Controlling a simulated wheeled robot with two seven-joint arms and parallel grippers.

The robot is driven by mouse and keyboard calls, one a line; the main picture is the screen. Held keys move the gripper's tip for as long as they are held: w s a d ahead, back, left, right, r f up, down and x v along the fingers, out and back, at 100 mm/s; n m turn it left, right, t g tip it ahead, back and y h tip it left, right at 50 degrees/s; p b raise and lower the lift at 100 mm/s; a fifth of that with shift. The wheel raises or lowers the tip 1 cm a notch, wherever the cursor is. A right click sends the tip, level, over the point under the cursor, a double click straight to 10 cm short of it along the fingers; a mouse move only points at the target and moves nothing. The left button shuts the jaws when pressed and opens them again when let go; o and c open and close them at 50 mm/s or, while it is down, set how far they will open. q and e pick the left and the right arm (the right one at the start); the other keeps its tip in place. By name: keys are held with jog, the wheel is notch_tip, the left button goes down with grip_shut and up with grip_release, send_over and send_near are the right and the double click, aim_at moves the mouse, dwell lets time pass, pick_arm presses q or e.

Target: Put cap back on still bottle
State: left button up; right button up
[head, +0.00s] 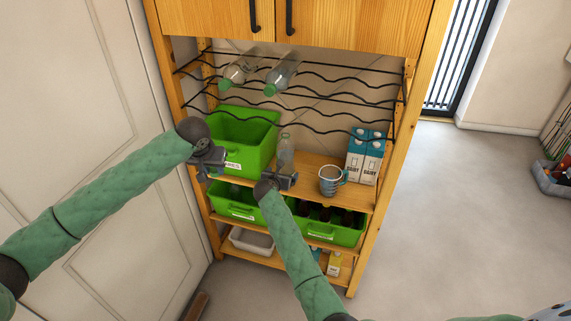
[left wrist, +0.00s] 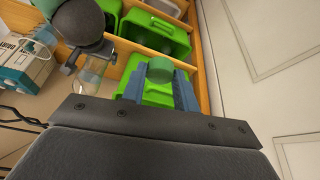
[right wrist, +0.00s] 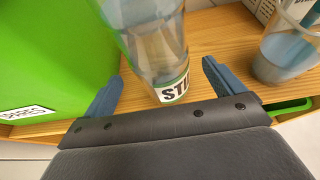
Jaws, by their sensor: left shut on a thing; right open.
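The still bottle (head: 286,149) stands upright on the wooden shelf, clear, with part of a "STILL" label showing in the right wrist view (right wrist: 160,45). My right gripper (right wrist: 162,85) is open, its blue fingers on either side of the bottle's lower part with visible gaps. In the head view it (head: 284,180) is in front of the bottle. My left gripper (left wrist: 160,90) is shut on the green cap (left wrist: 160,69), which shows between its fingertips. In the head view the left gripper (head: 208,165) is left of the bottle, before the green crate; I cannot make out the cap there.
The big green crate (head: 262,127) stands just left of the bottle. Two green-capped bottles (head: 281,74) lie on the black wire rack (head: 335,80) above. Green bins (head: 312,232) fill the shelf below.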

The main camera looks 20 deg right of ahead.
pick_arm(q)
jog(key=shift+r, duration=0.1)
pick_arm(e)
jog(key=shift+w, duration=0.1)
pick_arm(q)
jog(key=shift+r+p, duration=0.25)
jog(key=shift+p, duration=0.1)
pick_arm(e)
jog(key=shift+w+d, duration=0.2)
pick_arm(q)
jog(key=shift+r+p, duration=0.85)
pick_arm(e)
jog(key=x, duration=0.3)
jog(key=shift+w+d+f, duration=0.2)
jog(key=shift+d+f, duration=0.05)
jog(key=shift+f, duration=0.1)
jog(key=shift+w+d+f, duration=0.15)
jog(key=shift+w+f, duration=0.1)
jog(key=shift+f, duration=0.05)
jog(key=shift+r, duration=0.1)
jog(key=c, duration=1.8)
pick_arm(q)
jog(key=shift+f, duration=0.15)
pick_arm(e)
jog(key=shift+o, duration=0.2)
jog(key=shift+r, duration=0.25)
